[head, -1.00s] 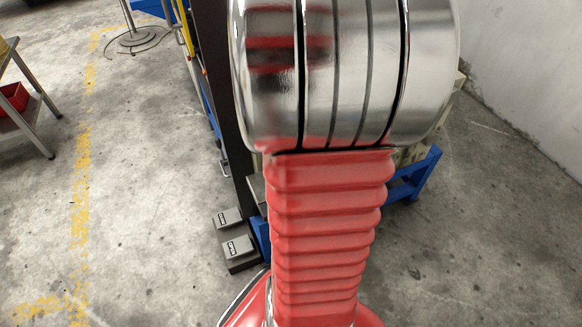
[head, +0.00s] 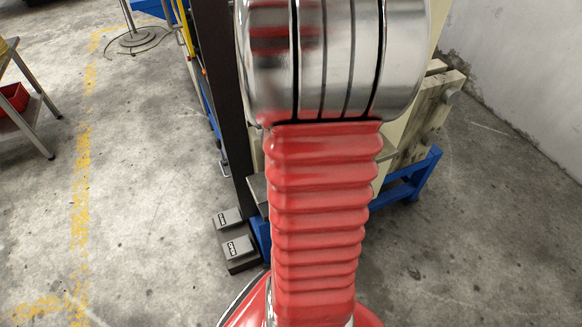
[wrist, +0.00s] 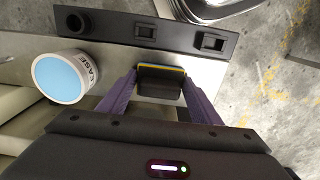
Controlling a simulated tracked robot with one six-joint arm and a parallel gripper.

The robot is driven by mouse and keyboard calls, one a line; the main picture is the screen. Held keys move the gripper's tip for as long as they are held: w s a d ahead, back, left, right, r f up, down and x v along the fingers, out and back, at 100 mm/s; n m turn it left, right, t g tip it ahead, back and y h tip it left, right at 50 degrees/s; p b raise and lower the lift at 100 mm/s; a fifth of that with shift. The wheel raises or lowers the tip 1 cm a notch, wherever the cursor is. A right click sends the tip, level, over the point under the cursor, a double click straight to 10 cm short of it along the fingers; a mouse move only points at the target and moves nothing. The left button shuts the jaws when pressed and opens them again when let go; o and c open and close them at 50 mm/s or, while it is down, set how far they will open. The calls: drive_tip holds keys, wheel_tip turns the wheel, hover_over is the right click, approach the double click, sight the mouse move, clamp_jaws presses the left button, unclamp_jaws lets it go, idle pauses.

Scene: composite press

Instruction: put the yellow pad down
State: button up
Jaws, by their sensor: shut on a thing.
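In the wrist view my gripper (wrist: 160,76) has two purple fingers, closed on a dark block with a thin yellow and blue edge. The yellow edge (wrist: 162,67) is the only part of the yellow pad I can make out, so most of the pad is hidden. It is held over or against a grey metal surface (wrist: 112,62), beside a dark strip with openings. I cannot tell whether the pad touches that surface. In the head view my own arm covers the gripper and the pad.
A white tub (wrist: 62,78) with a light blue top stands left of my fingers. In the head view, grey foot pedals (head: 237,248) sit on the floor beside a blue stand (head: 415,180).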

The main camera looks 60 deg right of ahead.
drive_tip(key=o, duration=1.1)
drive_tip(key=shift+f, duration=0.1)
drive_tip(key=shift+o, duration=0.2)
wheel_tip(320, 180, up, 12)
idle(0.3)
